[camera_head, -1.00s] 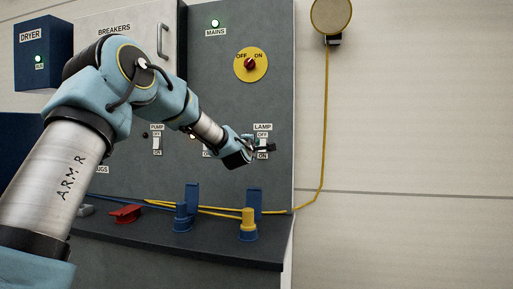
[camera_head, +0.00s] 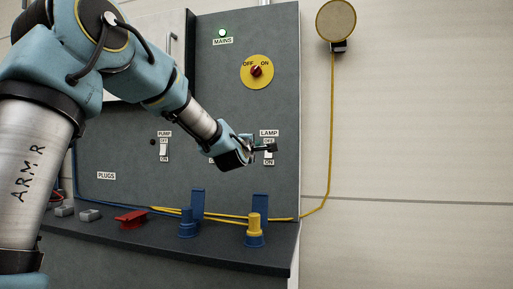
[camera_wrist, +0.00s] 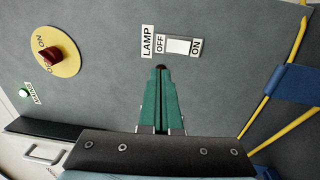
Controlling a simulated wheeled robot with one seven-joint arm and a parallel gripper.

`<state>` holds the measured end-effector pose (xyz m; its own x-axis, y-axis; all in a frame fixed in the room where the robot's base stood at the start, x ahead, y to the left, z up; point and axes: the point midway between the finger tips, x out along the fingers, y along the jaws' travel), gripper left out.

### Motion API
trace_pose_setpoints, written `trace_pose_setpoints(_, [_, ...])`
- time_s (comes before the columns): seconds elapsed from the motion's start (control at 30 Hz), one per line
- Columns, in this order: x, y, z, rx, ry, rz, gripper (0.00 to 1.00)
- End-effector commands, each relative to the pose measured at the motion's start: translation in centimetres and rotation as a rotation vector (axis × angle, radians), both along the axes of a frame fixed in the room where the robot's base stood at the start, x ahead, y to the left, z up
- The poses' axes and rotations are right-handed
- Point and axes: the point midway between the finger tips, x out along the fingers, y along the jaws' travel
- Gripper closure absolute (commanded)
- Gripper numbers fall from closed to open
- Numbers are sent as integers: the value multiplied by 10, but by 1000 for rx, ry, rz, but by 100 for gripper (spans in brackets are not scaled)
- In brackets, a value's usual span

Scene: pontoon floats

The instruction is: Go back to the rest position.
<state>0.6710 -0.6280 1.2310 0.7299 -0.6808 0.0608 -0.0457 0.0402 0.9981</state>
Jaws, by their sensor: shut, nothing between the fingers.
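My gripper (camera_head: 268,147) is in front of the grey panel (camera_head: 235,100), beside the LAMP switch at the panel's right side. In the wrist view my gripper (camera_wrist: 162,72) shows its green fingers together, with nothing between them, pointing at the panel just below the LAMP switch (camera_wrist: 183,47). That switch is a white rocker between OFF and ON labels. In the head view my gripper partly covers it. I cannot tell whether the fingertips touch the panel.
A yellow disc with a red MAINS knob (camera_head: 256,71) and a green light (camera_head: 222,32) sit above. The PUMP switch (camera_head: 164,147) is to the left. A shelf (camera_head: 180,248) below holds a red clamp-like piece (camera_head: 131,219), a blue plug (camera_head: 187,224) and a yellow-and-blue plug (camera_head: 254,230).

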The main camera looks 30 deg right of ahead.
Motion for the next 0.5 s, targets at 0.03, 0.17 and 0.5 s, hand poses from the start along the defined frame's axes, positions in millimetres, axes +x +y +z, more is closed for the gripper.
trace_pose_setpoints(0.03, [0,0,0,0,0,0,100])
trace_pose_setpoints(0.17, [0,0,0,0,0,0,100])
trace_pose_setpoints(0.5, [12,61,-63,347,-2,31,100])
